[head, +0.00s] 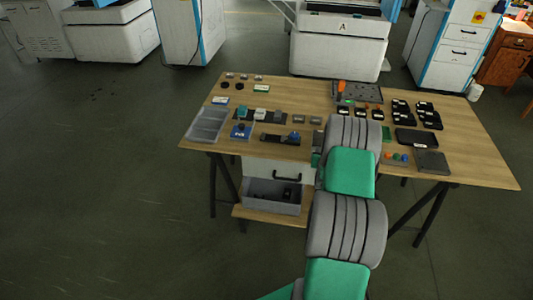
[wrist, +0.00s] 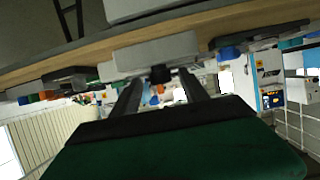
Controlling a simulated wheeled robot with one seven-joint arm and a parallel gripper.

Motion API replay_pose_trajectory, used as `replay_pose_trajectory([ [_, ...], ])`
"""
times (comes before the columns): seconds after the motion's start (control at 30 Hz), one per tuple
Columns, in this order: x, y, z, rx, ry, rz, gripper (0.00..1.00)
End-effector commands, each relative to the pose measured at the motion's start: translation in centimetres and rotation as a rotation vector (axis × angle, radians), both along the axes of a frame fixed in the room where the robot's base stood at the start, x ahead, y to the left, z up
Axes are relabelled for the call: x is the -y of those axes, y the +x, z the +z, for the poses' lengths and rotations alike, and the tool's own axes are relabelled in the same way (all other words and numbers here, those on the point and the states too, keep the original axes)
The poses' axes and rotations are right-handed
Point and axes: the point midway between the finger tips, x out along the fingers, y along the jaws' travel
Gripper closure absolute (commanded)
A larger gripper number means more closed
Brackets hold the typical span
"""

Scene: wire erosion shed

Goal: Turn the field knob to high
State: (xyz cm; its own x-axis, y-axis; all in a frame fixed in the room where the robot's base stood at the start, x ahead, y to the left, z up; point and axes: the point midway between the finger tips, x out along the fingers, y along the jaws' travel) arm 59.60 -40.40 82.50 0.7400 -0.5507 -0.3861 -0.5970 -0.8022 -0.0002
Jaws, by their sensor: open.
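A black knob (wrist: 158,68) shows in the wrist view, on or just in front of a pale grey block (wrist: 150,53) near the table edge. I cannot read any label or setting on it, so I cannot tell if it is the field knob. My gripper (wrist: 159,79) is open, with one dark finger on each side of the black knob in the picture. I cannot tell whether the fingers touch it. In the head view my arm hides the gripper and part of the table's front edge, and I cannot pick out the knob there.
The wooden table (head: 470,125) carries small blocks, black parts and a grey tray (head: 208,123) at the left. A drawer unit (head: 262,172) and an open grey bin (head: 255,196) are below it. Machines stand behind. The floor at the left is clear.

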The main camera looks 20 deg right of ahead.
Motion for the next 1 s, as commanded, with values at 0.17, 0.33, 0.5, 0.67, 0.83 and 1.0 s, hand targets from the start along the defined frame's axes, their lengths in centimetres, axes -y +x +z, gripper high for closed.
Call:
replay_pose_trajectory([
  [0.17, 0.6, -0.4, 0.3, 0.004, 0.002, 0.097, 0.48],
  [0.33, 0.8, -0.4, 0.2, 0.005, 0.0, 0.199, 0.48],
  [0.5, 0.8, -0.8, 0.2, 0.004, -0.001, 0.303, 0.48],
  [0.67, -0.1, -3.0, 1.1, 0.005, -0.002, 0.3, 0.48],
  [0.83, -1.2, -5.9, 2.3, 0.004, -0.002, 0.299, 0.48],
  [1.0, -3.8, -5.7, 4.0, -0.021, 0.007, 0.357, 0.48],
])
